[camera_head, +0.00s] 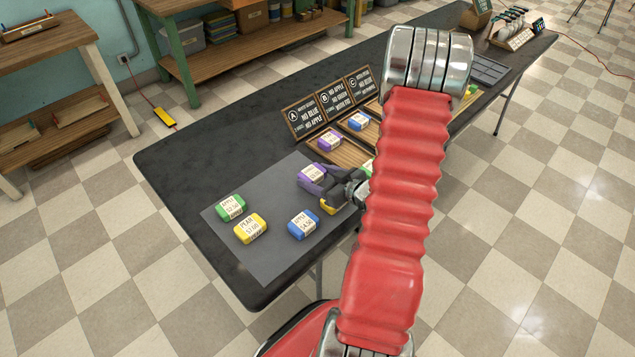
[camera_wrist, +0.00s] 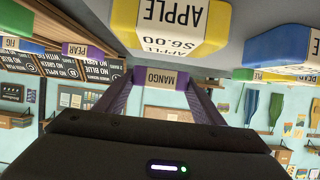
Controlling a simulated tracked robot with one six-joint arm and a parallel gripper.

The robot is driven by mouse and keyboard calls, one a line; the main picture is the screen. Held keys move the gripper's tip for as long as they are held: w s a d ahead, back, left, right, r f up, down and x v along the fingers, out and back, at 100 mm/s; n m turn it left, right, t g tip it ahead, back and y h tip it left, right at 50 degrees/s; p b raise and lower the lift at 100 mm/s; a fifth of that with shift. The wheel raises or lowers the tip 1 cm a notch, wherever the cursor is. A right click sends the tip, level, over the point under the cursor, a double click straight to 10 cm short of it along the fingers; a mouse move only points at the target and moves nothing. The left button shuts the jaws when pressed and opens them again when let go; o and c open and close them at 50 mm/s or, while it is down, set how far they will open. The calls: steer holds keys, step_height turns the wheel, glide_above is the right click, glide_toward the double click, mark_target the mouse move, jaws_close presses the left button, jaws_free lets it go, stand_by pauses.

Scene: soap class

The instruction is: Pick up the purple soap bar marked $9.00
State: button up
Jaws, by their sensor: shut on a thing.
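A purple soap bar (camera_head: 312,174) with a pale label is between the fingers of my gripper (camera_head: 328,186), by the back edge of the grey mat (camera_head: 268,262). In the wrist view the held purple bar (camera_wrist: 161,77) reads MANGO and sits between both fingertips of my gripper (camera_wrist: 160,86). Its price is not readable, and I cannot tell whether it touches the mat. Another purple bar (camera_head: 329,140) lies on the wooden tray; a purple bar marked PEAR (camera_wrist: 83,50) shows at left in the wrist view.
Green (camera_head: 230,207), yellow (camera_head: 250,228) and blue (camera_head: 303,224) bars lie on the mat. A yellow bar (camera_head: 327,207) is partly hidden beneath my gripper. A yellow APPLE $6.00 bar (camera_wrist: 172,22) is close in the wrist view. Rule signs (camera_head: 330,103) stand behind the tray (camera_head: 349,153).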

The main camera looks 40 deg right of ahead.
mark_target(317, 176)
steer(key=shift+r, duration=3.05)
